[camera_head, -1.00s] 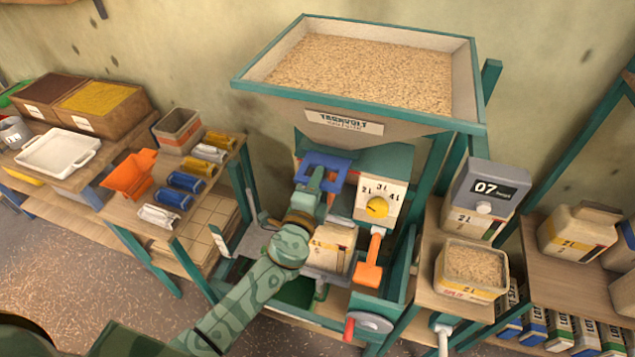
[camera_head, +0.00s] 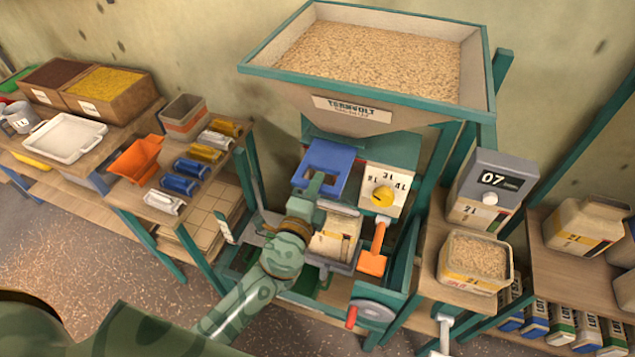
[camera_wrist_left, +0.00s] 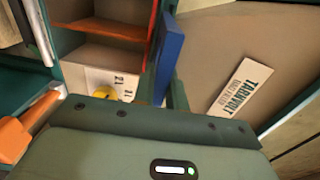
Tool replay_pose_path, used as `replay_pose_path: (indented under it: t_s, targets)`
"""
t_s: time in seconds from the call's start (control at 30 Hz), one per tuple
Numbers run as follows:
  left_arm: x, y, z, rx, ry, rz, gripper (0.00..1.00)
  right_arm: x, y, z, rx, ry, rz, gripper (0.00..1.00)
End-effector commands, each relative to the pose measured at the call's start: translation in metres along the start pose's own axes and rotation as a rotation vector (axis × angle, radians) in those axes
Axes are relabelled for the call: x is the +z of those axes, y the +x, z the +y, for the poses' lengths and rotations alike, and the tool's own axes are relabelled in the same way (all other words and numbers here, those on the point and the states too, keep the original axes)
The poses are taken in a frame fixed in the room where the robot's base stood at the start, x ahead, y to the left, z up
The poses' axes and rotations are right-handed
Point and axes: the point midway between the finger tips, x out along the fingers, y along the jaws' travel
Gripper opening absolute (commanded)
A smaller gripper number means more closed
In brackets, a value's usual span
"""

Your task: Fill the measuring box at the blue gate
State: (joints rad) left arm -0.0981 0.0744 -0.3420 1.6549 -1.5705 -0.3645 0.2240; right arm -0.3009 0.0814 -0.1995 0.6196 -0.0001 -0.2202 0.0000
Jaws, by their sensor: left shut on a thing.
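The blue gate (camera_head: 325,163) sticks out under the hopper (camera_head: 375,60), which is full of grain. My left gripper (camera_head: 314,186) is at the near edge of this gate and shut on it; the fingertips are mostly hidden. The gate shows edge-on in the left wrist view (camera_wrist_left: 171,45). Right of the gate is a white dial plate with a yellow knob (camera_head: 382,197). An orange lever (camera_head: 374,252) hangs below the dial. A cream carton (camera_head: 337,238) stands below the gate, partly behind my arm. I cannot clearly make out the measuring box's inside in the head view.
A grain-filled box (camera_head: 476,258) and a grey display unit reading 07 (camera_head: 493,188) stand on the right shelf. A crank wheel (camera_head: 372,312) is at the machine's front. An orange scoop (camera_head: 137,160) and a white tray (camera_head: 65,138) lie on the left tables.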

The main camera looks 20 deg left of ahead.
Motion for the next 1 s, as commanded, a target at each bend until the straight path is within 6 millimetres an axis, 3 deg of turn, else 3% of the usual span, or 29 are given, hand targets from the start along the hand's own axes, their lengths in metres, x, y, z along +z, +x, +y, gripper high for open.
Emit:
replay_pose_path:
  t_s: [0.03, 0.1, 0.5, 0.67, 1.0]
  targets:
    - [0.0, 0.0, 0.001, 0.002, 0.0, 0.001, 0.16, 0.0, 0.0, 0.0, 0.0, 0.0, 0.0, 0.36]
    - [0.0, 0.0, 0.001, 0.002, 0.0, 0.001, 0.35, 0.0, 0.0, 0.0, 0.0, 0.0, 0.0, 0.36]
    - [0.0, -0.009, 0.002, 0.002, 0.0, 0.001, 0.35, 0.0, 0.002, -0.001, -0.001, 0.0, 0.001, 0.36]
    - [0.0, -0.042, 0.004, 0.004, 0.0, 0.001, 0.35, 0.0, 0.01, -0.002, -0.002, 0.0, 0.001, 0.36]
    - [0.0, -0.131, 0.006, 0.005, 0.0, 0.002, 0.35, 0.005, 0.042, -0.004, -0.005, 0.001, -0.004, 0.36]
